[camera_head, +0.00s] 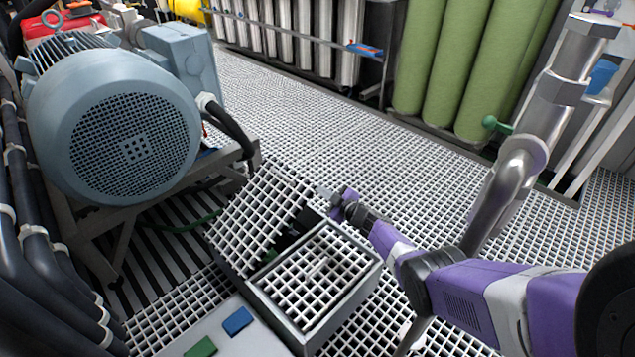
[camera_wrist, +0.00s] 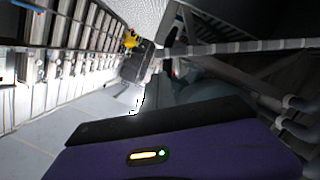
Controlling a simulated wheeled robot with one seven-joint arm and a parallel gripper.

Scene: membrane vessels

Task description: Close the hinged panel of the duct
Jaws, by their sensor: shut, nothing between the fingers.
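The duct (camera_head: 370,286) is a low grey box with a white grating top, at the lower middle of the head view. A hinged grated panel (camera_head: 258,213) stands tilted up at its left rear, with a dark gap between it and the box. My gripper (camera_head: 324,192) is shut and empty, with its tip at the panel's upper right edge. I cannot tell whether it touches the panel. In the wrist view my purple wrist housing fills the bottom, and I cannot make out the panel there.
A large blue-grey motor (camera_head: 130,135) on a metal stand is at the left, close to the panel. Thick black cables (camera_head: 35,235) run along the left edge. Green vessels (camera_head: 470,70) and a steel pipe (camera_head: 510,180) are at the right. Grating floor (camera_head: 300,110) behind is clear.

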